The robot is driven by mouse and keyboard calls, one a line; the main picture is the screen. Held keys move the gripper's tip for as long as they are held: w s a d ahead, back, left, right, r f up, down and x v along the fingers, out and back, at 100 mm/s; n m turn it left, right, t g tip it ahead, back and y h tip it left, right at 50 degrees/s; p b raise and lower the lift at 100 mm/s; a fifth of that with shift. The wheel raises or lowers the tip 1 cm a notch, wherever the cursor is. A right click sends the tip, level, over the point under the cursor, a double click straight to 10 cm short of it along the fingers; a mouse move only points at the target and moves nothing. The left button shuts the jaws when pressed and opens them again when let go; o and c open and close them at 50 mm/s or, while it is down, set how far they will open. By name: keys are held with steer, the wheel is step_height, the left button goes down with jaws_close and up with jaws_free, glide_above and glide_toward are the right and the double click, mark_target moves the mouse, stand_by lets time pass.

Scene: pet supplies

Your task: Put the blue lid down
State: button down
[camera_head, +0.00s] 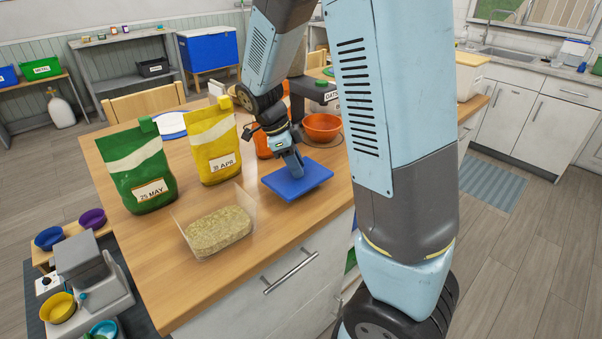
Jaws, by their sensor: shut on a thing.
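The blue lid (312,185) is a flat rectangular plate over the wooden counter, near its front edge. The fingertips and the exact grasp are too small to make out. I cannot tell whether the lid touches the counter or is held slightly above it. A clear open container (217,229) filled with tan pellets or litter stands to the left of the lid.
A green bag (138,168) and a yellow bag (213,146) stand on the counter (270,255) behind the container. An orange bowl (322,126) sits behind the lid. My arm hides the counter's right part. Bare counter lies in front of the lid.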

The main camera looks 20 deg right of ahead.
steer(key=shift+w+d+f, duration=0.15)
steer(key=shift+f, duration=1.6)
steer(key=shift+f, duration=0.1)
steer(key=c, duration=0.8)
jaws_free()
steer(key=shift+c, duration=0.2)
